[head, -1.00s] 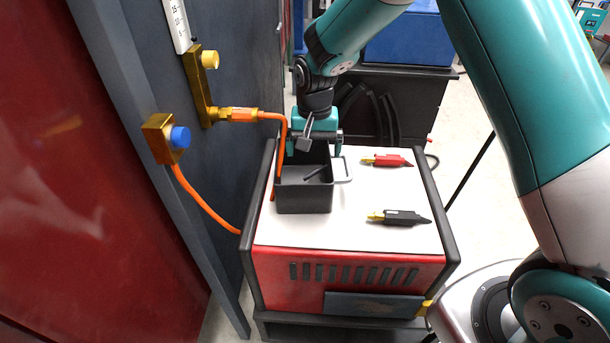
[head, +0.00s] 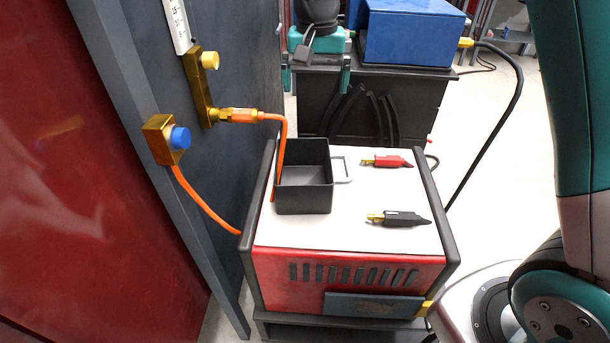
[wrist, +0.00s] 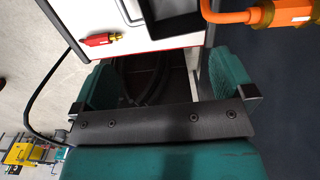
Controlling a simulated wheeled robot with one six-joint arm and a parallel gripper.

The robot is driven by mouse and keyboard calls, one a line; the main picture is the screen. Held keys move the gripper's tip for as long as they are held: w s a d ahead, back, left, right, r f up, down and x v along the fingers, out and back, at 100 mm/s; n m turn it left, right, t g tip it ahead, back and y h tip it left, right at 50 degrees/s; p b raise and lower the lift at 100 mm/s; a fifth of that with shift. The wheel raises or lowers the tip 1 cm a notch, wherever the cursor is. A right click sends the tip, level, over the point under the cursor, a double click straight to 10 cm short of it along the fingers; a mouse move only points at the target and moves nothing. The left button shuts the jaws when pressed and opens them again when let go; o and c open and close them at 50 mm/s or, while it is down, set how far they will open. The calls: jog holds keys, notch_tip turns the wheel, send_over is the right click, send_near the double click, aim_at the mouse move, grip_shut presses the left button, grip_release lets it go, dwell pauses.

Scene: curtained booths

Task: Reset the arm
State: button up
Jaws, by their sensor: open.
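My gripper (head: 316,78) is at the top of the head view, raised above and beyond the cart, in front of the dark cabinet. Its teal fingers stand wide apart. In the wrist view my gripper (wrist: 165,75) is open with nothing between the fingers. My teal upper arm runs down the right edge of the head view.
A black open bin (head: 304,198) stands on the white cart top (head: 350,232), beside a red clip (head: 388,161) and a black clip (head: 405,218). An orange hose (head: 283,135) and brass fittings (head: 205,90) are on the left wall. A blue box (head: 410,35) sits on the dark cabinet (head: 415,105).

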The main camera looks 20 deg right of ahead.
jog(key=shift+r, duration=0.65)
jog(key=shift+s, duration=0.1)
jog(key=s+a+r+n+y+p, duration=0.2)
jog(key=s+n, duration=0.3)
jog(key=s, duration=1)
jog(key=s+a+r+n+y+p, duration=0.2)
jog(key=s+n, duration=0.4)
jog(key=s, duration=0.8)
jog(key=shift+s+a+r, duration=0.35)
jog(key=shift+a+r, duration=0.25)
